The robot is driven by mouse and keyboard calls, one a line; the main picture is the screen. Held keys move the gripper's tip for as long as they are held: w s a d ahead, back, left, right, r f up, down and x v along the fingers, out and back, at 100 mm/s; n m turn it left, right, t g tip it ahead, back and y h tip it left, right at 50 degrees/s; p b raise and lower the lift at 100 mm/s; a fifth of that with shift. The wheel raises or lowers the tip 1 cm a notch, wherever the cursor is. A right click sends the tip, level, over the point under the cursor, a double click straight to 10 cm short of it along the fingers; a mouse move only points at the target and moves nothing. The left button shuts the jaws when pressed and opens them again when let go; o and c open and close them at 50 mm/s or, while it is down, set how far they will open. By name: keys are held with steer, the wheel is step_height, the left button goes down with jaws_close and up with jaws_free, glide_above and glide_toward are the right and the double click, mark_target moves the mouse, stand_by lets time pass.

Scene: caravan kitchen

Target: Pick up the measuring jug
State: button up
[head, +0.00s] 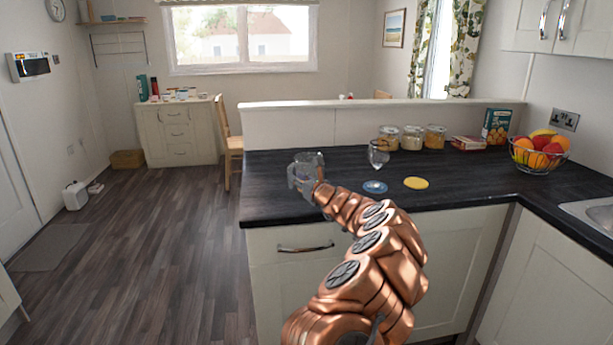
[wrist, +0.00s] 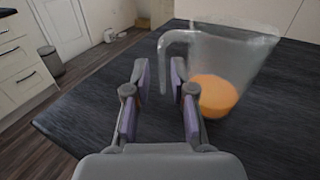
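The measuring jug (wrist: 235,60) is clear, with something orange low inside it. It stands upright on the dark worktop (wrist: 85,112), right of centre in the wrist view, with its handle towards the left. My gripper (wrist: 155,78) is open, with its two fingers apart. The handle shows in the gap between the fingertips, close to the right finger; I cannot tell whether they touch. In the head view the jug (head: 313,158) is at the worktop's left end, small and partly hidden by my gripper and arm.
A wine glass (head: 378,152), a blue disc (head: 375,187) and a yellow disc (head: 416,183) are right of my gripper. Several jars (head: 412,138), a box (head: 496,126) and a fruit basket (head: 540,152) stand farther right. The worktop's left edge is close to the jug.

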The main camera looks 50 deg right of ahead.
mark_target(290, 171)
steer(key=shift+x, duration=0.95)
steer(key=shift+w+d+p, duration=0.25)
steer(key=shift+w+p, duration=0.2)
steer(key=shift+w, duration=0.05)
steer(key=shift+x, duration=1.25)
jaws_close()
